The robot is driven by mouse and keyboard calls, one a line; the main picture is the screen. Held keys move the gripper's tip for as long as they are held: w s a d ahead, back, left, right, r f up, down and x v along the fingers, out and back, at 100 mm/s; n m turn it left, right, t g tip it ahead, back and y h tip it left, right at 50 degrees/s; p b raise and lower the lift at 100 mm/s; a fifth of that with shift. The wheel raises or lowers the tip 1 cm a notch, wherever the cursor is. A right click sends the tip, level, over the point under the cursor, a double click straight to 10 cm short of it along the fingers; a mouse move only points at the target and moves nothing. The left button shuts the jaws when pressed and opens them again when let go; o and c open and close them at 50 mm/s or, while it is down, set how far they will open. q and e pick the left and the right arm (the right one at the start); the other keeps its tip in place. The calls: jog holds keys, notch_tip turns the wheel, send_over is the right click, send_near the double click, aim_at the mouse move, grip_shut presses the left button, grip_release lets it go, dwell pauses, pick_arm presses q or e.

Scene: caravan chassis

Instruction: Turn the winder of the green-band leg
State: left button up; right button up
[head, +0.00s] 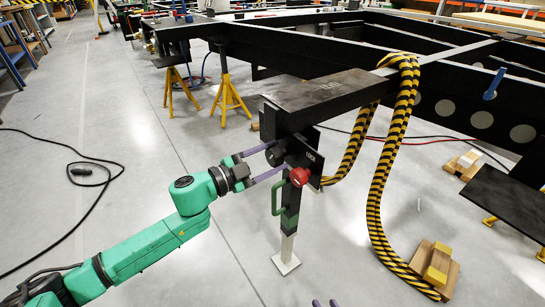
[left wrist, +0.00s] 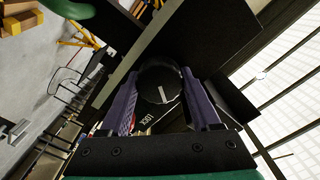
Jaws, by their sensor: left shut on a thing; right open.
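The leg (head: 290,225) hangs from the black beam end, with green on its lower part and a pale square foot (head: 286,263) on the floor. A round black winder knob (head: 274,156) sits at its upper part; in the left wrist view the knob (left wrist: 160,84) shows a pale line on its face. My left gripper (head: 277,158) is shut on this knob, one purple finger on each side. A red knob (head: 299,176) and a green loop handle (head: 279,196) are just below.
A black-and-yellow striped hose (head: 378,190) hangs over the chassis (head: 340,95) right of the leg. Wooden blocks (head: 435,265) lie on the floor at right. Yellow stands (head: 228,98) support the chassis behind. A black cable (head: 85,172) lies on the left; floor between is clear.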

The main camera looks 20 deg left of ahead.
pick_arm(q)
jog(key=m, duration=0.2)
jog(key=shift+m, duration=0.3)
jog(key=shift+f+m, duration=0.1)
jog(key=shift+m, duration=0.9)
jog(key=o, duration=1.4)
